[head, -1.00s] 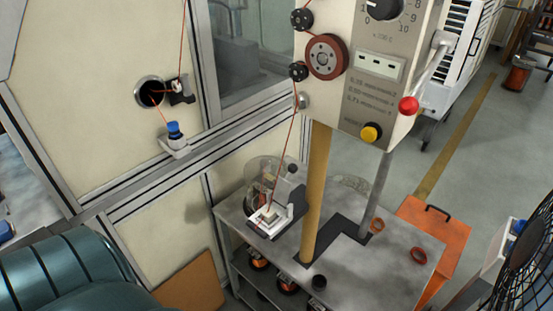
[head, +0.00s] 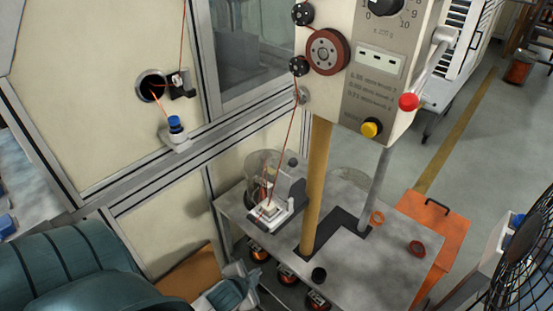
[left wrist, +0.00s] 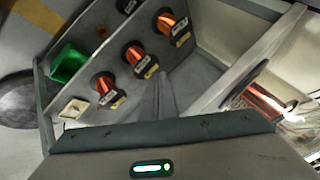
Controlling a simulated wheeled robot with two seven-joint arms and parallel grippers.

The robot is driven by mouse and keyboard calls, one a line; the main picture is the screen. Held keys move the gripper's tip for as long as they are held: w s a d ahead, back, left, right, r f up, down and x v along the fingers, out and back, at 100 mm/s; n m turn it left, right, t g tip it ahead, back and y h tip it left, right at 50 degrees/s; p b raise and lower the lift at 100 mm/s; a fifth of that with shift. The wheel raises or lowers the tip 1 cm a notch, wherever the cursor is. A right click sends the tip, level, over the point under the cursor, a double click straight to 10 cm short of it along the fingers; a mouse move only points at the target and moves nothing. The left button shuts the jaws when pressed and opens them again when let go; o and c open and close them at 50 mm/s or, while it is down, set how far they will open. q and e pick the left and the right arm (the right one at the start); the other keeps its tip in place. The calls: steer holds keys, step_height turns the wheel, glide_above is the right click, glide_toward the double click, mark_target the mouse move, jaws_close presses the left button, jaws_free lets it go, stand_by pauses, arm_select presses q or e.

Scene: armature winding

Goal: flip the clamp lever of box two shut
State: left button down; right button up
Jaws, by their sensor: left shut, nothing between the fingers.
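A small white box in a dark bracket (head: 271,210) sits on the grey table, with a dark upright plate behind it and the red wire running down to it. A blue-topped fitting (head: 175,130) stands on the wall ledge. No label marks box two, and I cannot make out its clamp lever. My left gripper (head: 240,283) is low in front of the table, left of and below the white box, apart from it. In the left wrist view its fingers (left wrist: 162,88) are together and empty. My right gripper is out of view.
A control box (head: 372,75) with a red-knobbed lever (head: 409,102) stands on a yellow post (head: 316,185). Copper coils (left wrist: 133,53) lie on the shelf below the tabletop. A black fan (head: 525,260) is at right.

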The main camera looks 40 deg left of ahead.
arm_select(q)
steer(key=w+a+r+m+t+h, duration=0.1)
steer(key=w+a+r+m+t, duration=0.4)
steer(key=r, duration=0.7)
steer(key=w+a+r+m+t+h, duration=0.1)
steer(key=w+r+m+t, duration=0.2)
steer(key=r+m, duration=0.7)
steer(key=w+a+r+m+t+h, duration=0.1)
steer(key=w+a+r+m+t, duration=0.25)
steer(key=r, duration=1.15)
steer(key=s+d+r+m+g+h, duration=0.1)
steer(key=d+r+m+g+h, duration=0.1)
steer(key=r+m+h, duration=0.6)
steer(key=s+d+r+m+g+h, duration=0.1)
steer(key=d+r+m+h, duration=0.25)
steer(key=m, duration=0.85)
steer(key=s+a+f+m+g, duration=0.1)
steer(key=s+a+m+g, duration=0.1)
steer(key=s+m+g, duration=0.3)
steer(key=m+g, duration=0.4)
steer(key=m, duration=0.6)
steer(key=shift+s+a, duration=0.2)
steer(key=shift+s, duration=0.15)
steer(key=shift+d+f+m+g, duration=0.15)
steer(key=shift+m+g, duration=0.1)
